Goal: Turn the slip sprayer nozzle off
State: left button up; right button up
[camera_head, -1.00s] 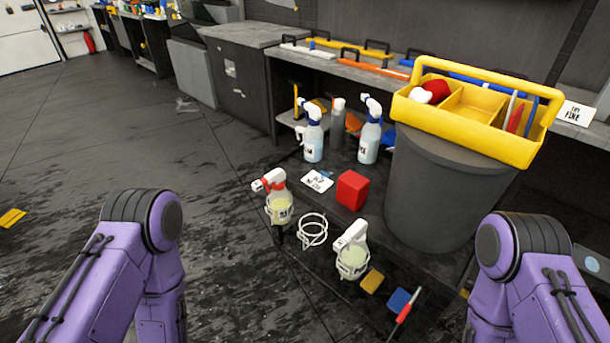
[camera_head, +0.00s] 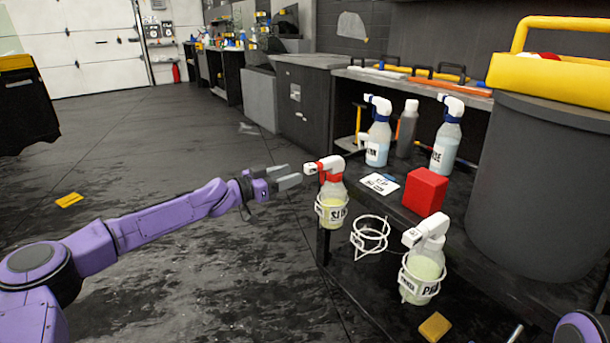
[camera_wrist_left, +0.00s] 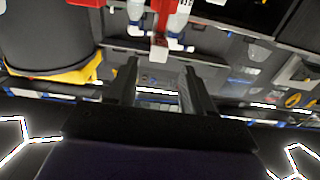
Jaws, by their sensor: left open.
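The slip sprayer (camera_head: 332,195) is a clear bottle of yellowish liquid with a red collar and a white head, upright in a white ring holder at the bench's left edge. Its white nozzle (camera_head: 311,169) points left, towards my left gripper (camera_head: 291,176). The left gripper is open and empty, its fingertips just short of the nozzle. In the left wrist view, the nozzle (camera_wrist_left: 158,47) shows ahead of the gap between the two fingers (camera_wrist_left: 158,78); I see no contact. Whether the nozzle is on or off is too small to read. My right gripper is out of view.
An empty white ring holder (camera_head: 370,236) and another sprayer (camera_head: 425,268) stand to the right. A red block (camera_head: 425,191), a card (camera_head: 381,184), two blue-collared sprayers (camera_head: 379,135) and a dark bin (camera_head: 535,180) are behind. The floor at left is open.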

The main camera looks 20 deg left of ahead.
aim_at(306, 170)
pick_arm(q)
jog(key=x, duration=0.6)
jog(key=shift+d+f, duration=0.1)
grip_shut()
jog(key=shift+f+n+b, duration=0.2)
jog(key=shift+n+b, duration=1)
jog(key=shift+b, duration=0.1)
jog(key=n+b, duration=0.2)
jog(key=shift+r+n, duration=0.1)
jog(key=shift+n, duration=0.2)
jog(key=n+b, duration=0.1)
jog(key=n, duration=0.2)
jog(key=shift+n, duration=0.4)
jog(key=n, duration=0.3)
jog(key=shift+r+n, duration=0.1)
jog(key=shift+n, duration=0.2)
jog(key=n, duration=0.5)
jog(key=n+p, duration=0.2)
jog(key=n, duration=0.4)
jog(key=shift+r+n+p, duration=0.1)
jog(key=shift+n+p, duration=0.25)
jog(key=shift+n, duration=0.05)
jog(key=n+p, duration=0.3)
jog(key=n, duration=0.3)
jog(key=n+p, duration=0.1)
jog(key=n, duration=0.2)
jog(key=shift+n, duration=0.3)
jog(key=shift+n+p, duration=0.55)
jog(key=shift+n, duration=0.55)
